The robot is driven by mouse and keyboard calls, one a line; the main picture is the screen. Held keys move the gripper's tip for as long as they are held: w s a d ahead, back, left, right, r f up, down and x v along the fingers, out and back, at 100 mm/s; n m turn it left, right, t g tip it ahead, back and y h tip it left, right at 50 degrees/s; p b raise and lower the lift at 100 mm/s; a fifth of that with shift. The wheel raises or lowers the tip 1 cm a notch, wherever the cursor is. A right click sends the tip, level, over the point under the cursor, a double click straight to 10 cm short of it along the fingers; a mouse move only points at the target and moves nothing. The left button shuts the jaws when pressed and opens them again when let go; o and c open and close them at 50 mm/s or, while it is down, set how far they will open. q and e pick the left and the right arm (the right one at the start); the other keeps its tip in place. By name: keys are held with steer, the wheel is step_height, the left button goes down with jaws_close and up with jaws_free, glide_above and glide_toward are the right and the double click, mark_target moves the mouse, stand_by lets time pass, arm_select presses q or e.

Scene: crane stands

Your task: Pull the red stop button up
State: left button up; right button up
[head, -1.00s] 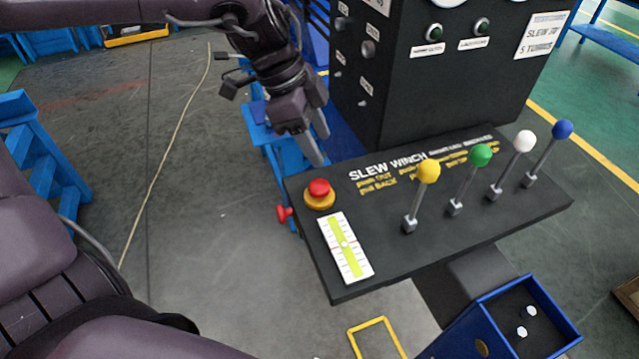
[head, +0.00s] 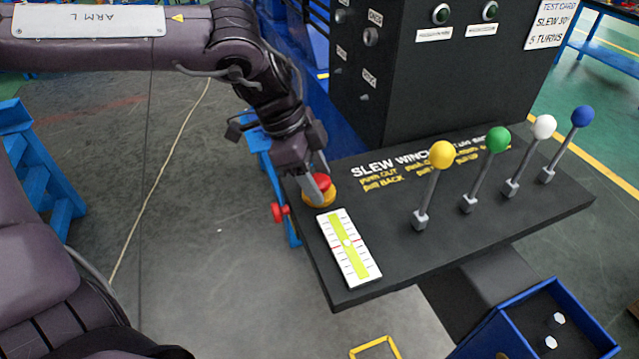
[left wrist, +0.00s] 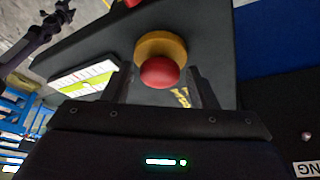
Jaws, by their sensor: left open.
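The red stop button (head: 321,181) sits on a yellow round base (head: 329,198) at the left end of the black console. My left gripper (head: 320,188) is at the button, with its fingers pointing down around it. In the left wrist view the red button (left wrist: 159,72) and its yellow base (left wrist: 161,45) lie between the two open fingers (left wrist: 160,88), with a gap showing on each side. In the head view the near finger partly covers the button. My right gripper is not in view.
Levers with yellow (head: 442,155), green (head: 498,139), white (head: 544,127) and blue (head: 582,117) knobs stand to the right. A level-like scale (head: 348,247) lies in front of the button. A red knob (head: 280,212) sticks out at the console's left edge. A dark cabinet (head: 440,90) rises behind.

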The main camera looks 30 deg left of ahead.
arm_select(q)
steer(key=c, duration=0.7)
steer(key=shift+r, duration=0.15)
steer(key=shift+c, duration=0.2)
steer(key=shift+r, duration=0.1)
steer(key=shift+r+p, duration=0.45)
steer(key=shift+r, duration=0.1)
steer(key=o, duration=0.9)
steer(key=shift+f, duration=0.1)
steer(key=shift+c, duration=0.2)
